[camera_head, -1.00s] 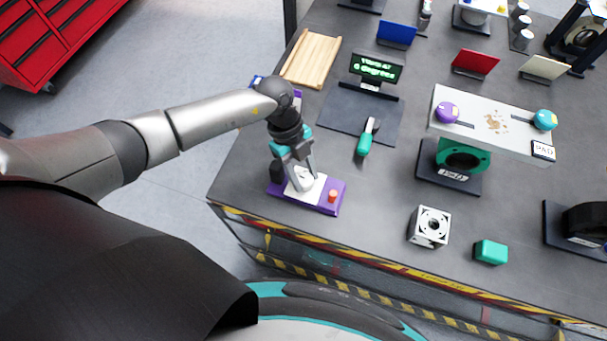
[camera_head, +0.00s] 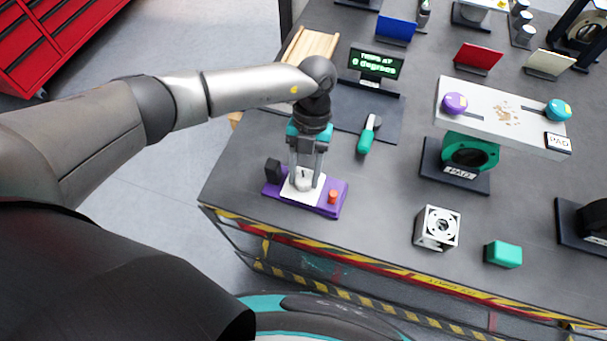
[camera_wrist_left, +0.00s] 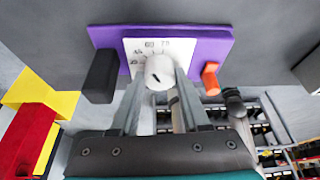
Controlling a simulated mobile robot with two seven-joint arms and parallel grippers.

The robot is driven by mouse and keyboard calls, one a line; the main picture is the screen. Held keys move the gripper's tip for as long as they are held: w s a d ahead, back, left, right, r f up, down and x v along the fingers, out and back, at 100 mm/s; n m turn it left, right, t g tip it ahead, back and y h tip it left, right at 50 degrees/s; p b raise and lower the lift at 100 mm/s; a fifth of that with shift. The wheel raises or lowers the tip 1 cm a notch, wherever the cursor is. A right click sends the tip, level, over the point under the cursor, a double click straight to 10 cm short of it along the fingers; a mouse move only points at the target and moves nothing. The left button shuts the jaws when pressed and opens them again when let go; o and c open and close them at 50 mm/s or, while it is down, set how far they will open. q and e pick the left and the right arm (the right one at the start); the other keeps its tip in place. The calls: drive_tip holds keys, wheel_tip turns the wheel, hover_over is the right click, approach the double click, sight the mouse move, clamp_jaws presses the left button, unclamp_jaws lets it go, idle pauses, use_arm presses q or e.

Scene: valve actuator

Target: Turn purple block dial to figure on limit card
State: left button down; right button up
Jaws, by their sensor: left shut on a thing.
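The purple block (camera_head: 336,208) lies near the table's front left edge. It has a white scale plate, a black block at its left end and an orange knob at its right end. Its white dial (camera_wrist_left: 159,72) has a dark pointer mark and printed figures around it. My left gripper (camera_head: 304,180) comes down from above, shut on the dial, with one finger on each side. Its fingers partly hide the scale. A blue card (camera_head: 397,30), a red card (camera_head: 477,57) and a cream card (camera_head: 548,65) stand farther back; I cannot tell which is the limit card.
A display (camera_head: 376,64) with green text stands behind the block. A green-handled tool (camera_head: 366,138), a white cube (camera_head: 437,229), a green box (camera_head: 503,253) and a plate on a green ring stand (camera_head: 470,152) are to the right.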

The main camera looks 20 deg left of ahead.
use_arm(q)
drive_tip(key=m+b, duration=0.1)
drive_tip(key=m+y, duration=0.1)
drive_tip(key=m, duration=0.1)
drive_tip(key=shift+d+f+m+b, duration=0.2)
drive_tip(key=shift+m+b, duration=0.1)
drive_tip(key=shift+b, duration=0.1)
drive_tip(key=shift+r+m+t+y+b, duration=0.15)
drive_tip(key=shift+m+y+b, duration=0.2)
drive_tip(key=shift+m, duration=0.4)
drive_tip(key=shift+m+t+y+b, duration=0.15)
drive_tip(key=shift+m+y+b, duration=0.2)
drive_tip(key=shift+m, duration=0.4)
drive_tip(key=shift+s, duration=0.1)
drive_tip(key=shift+d, duration=0.1)
drive_tip(key=shift+c, duration=1.9)
unclamp_jaws()
drive_tip(key=b+v, duration=0.1)
drive_tip(key=v, duration=1.4)
drive_tip(key=shift+r, duration=0.2)
